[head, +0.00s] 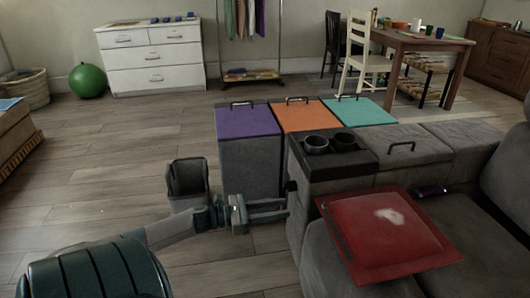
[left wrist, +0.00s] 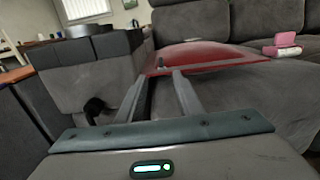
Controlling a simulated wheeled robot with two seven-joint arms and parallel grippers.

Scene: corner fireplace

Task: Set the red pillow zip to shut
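The red pillow (head: 395,248) lies on the grey sofa seat, with a pale patch on its top. A dark strip, seemingly the zip (head: 336,228), runs along its left edge. How far the zip is shut cannot be told. In the left wrist view the pillow (left wrist: 215,54) is ahead of the fingers, with a small dark piece, perhaps the zip pull (left wrist: 160,63), at its near edge. My left gripper (head: 287,207) is open and empty, left of the pillow and apart from it, beside the sofa's side. My right gripper is not in view.
The grey console (head: 325,172) with two cup holders stands behind the pillow. A dark knob (head: 291,187) sticks out of its side near my left gripper. Purple (head: 248,122), orange and teal lidded boxes and a grey bin (head: 187,180) stand beyond. Floor at left is clear.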

